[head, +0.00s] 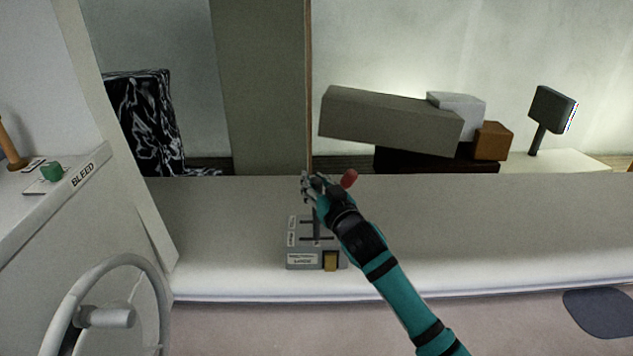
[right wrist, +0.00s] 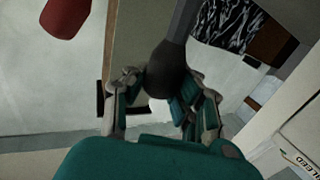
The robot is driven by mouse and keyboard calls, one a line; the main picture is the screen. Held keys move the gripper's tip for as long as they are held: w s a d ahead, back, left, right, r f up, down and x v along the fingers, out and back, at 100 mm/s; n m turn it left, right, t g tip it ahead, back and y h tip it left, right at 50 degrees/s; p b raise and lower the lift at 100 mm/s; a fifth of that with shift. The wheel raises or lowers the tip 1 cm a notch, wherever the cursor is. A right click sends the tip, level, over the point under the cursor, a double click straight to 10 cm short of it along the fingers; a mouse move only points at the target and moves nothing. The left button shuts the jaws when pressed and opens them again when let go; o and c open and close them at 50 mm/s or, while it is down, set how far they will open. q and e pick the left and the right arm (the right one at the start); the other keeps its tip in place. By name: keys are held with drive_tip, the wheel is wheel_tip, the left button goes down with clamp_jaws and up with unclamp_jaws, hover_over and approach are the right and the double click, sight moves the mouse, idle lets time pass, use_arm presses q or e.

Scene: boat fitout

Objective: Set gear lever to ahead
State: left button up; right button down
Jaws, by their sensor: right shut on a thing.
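A grey control box (head: 303,262) with slots and small labels stands on the long pale ledge. A lever shaft (head: 316,222) rises from its top. My right gripper (head: 311,186) is above the box at the lever's top. In the right wrist view, my right gripper (right wrist: 158,108) is shut on a dark lever knob (right wrist: 166,70) between its fingers. A red knob (head: 349,179) is just right of the gripper and apart from it; it also shows in the right wrist view (right wrist: 66,14). The slot labels are too small to read. My left gripper is out of view.
A white steering wheel (head: 92,274) and a panel labelled BLEED with a green knob (head: 52,172) are at left. A thin brown post (head: 309,90) rises behind the box. Grey, white and brown blocks (head: 390,119) lie behind the ledge. The ledge (head: 500,230) is clear at right.

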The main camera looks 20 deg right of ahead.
drive_tip(key=shift+w+a+r+p, duration=0.1)
drive_tip(key=shift+a+p, duration=0.2)
drive_tip(key=shift+a, duration=0.05)
drive_tip(key=w+a+f+n+g+p, duration=0.1)
drive_tip(key=a+f+n+p, duration=0.1)
drive_tip(key=a, duration=0.2)
drive_tip(key=w+a+f+n+g+h+p, duration=0.1)
drive_tip(key=a+f+n+p, duration=0.1)
drive_tip(key=a, duration=0.3)
drive_tip(key=shift+w+f+n+g+p, duration=0.15)
drive_tip(key=shift+w+n+g+p, duration=0.2)
drive_tip(key=shift+n, duration=0.35)
drive_tip(key=c, duration=1.7)
unclamp_jaws()
drive_tip(key=shift+c, duration=0.2)
drive_tip(key=o, duration=0.7)
drive_tip(key=shift+s+r, duration=0.4)
drive_tip(key=shift+s, duration=0.05)
drive_tip(key=shift+c, duration=0.2)
drive_tip(key=shift+o, duration=0.3)
drive_tip(key=shift+w, duration=0.15)
